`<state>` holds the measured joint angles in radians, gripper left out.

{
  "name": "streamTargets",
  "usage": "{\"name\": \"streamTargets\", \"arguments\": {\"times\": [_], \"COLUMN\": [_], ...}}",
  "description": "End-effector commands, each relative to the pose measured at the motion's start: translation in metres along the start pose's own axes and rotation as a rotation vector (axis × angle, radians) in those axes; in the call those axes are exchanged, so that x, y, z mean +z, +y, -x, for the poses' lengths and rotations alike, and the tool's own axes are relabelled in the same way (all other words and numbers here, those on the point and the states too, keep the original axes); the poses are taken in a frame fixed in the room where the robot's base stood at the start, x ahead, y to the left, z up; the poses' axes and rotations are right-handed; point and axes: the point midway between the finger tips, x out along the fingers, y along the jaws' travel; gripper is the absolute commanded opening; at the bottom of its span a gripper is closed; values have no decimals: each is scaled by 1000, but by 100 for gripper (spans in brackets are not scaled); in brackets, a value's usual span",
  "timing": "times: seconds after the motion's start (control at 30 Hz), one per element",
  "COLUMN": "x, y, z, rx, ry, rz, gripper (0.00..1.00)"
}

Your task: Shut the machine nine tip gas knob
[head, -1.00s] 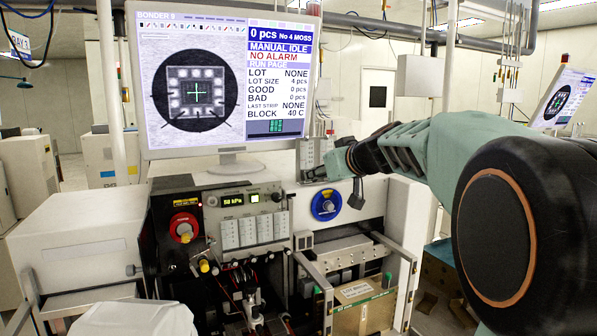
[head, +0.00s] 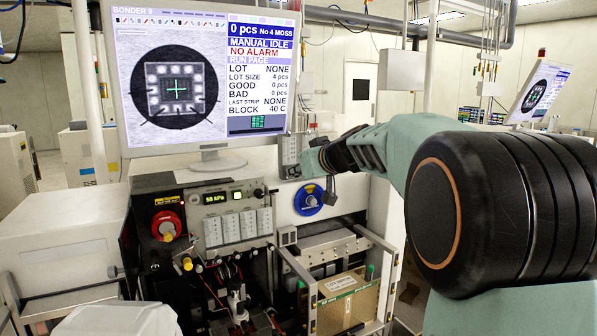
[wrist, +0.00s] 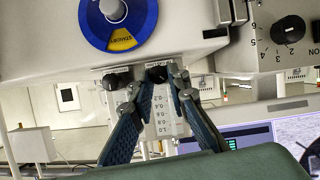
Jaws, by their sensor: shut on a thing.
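In the wrist view a small black knob (wrist: 157,74) sits at the end of a clear flow tube with a printed scale (wrist: 163,112) reading up to 1.0. My gripper (wrist: 152,78) has its two blue-grey fingers on either side of this knob, closed on it. A second black knob (wrist: 117,79) is beside it, partly behind the left finger. The small labels by the knobs are unreadable. In the head view my gripper is at the grey flow meter panel (head: 290,152) right of the monitor foot; the knob is hidden there. The monitor (head: 205,75) reads BONDER 9, MANUAL IDLE, NO ALARM.
A blue dial (head: 308,200) with a yellow STANDBY mark is close to my gripper; it also shows in the wrist view (wrist: 112,12). A numbered selector knob (wrist: 287,30) is at the wrist view's right. A red-ringed knob (head: 166,226) is farther left.

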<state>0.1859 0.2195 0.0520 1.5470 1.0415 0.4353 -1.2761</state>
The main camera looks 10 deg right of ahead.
Motion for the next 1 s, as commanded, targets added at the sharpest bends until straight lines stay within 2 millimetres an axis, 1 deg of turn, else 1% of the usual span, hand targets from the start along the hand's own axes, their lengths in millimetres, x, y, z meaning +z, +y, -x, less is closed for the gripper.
{"name": "streamTargets", "arguments": {"times": [0.17, 0.43, 0.6, 0.97, 1.0], "x": [2, 6, 3, 1, 1], "y": [1, 4, 5, 5, 5], "z": [-1, -2, -1, 0, 0], "rx": [-11, -99, -146, -158, -158], "ry": [1, 1, 1, -1, -1], "rz": [-27, -243, -355, -381, -380], "gripper": [0, 0, 0, 0, 18]}}
